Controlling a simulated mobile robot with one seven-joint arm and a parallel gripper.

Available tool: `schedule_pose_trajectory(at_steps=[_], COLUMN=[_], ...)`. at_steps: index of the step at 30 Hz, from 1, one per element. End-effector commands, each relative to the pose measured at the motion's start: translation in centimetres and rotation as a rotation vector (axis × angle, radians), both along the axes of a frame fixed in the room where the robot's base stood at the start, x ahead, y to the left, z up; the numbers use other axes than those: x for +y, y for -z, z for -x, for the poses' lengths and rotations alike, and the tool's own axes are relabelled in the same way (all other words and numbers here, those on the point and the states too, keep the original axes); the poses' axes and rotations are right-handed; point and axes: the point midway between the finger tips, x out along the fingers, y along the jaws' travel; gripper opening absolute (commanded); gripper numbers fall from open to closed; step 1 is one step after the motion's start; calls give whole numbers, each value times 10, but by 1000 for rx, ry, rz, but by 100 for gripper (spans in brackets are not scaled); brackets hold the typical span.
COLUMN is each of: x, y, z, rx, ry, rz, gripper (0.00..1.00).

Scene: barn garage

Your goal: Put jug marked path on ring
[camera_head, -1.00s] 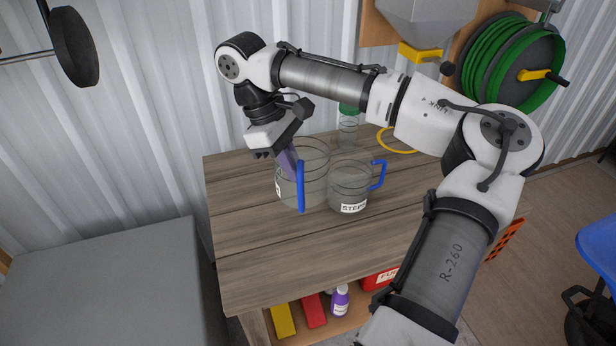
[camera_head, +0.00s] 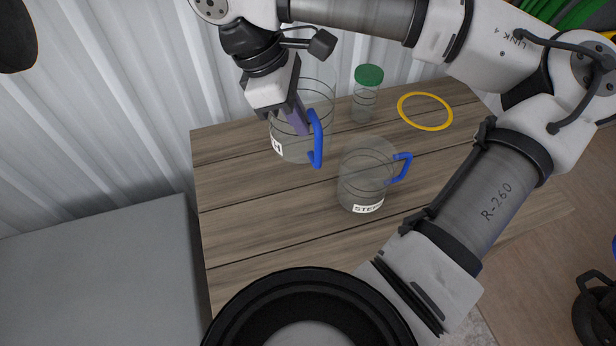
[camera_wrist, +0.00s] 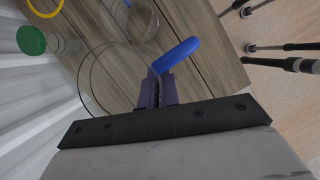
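A clear jug (camera_head: 292,147) with a blue handle (camera_head: 318,150) stands over the back left of the wooden table. Only the last letter of its label, an H, is readable. My gripper (camera_head: 302,122) has its purple fingers at the handle. In the wrist view my gripper (camera_wrist: 158,88) looks shut on the blue handle (camera_wrist: 178,54), with the clear jug wall (camera_wrist: 110,75) beside it. I cannot tell whether the jug is off the table. The yellow ring (camera_head: 425,94) lies flat and empty at the back right; part of it shows in the wrist view (camera_wrist: 45,12).
A second clear jug (camera_head: 362,180), its label starting STE, stands front right of the first. A green-lidded jar (camera_head: 365,98) stands between the first jug and the ring. The wooden table (camera_head: 250,225) is bare at front left. A corrugated wall (camera_head: 120,90) rises behind.

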Motion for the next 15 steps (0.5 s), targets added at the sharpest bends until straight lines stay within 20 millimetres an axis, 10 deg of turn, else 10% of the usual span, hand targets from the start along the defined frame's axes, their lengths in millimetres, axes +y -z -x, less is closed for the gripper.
schedule_pose_trajectory(at_steps=[15], x=[0], y=[129], z=[1], rx=[3], ry=[0], rz=[0], gripper=[0])
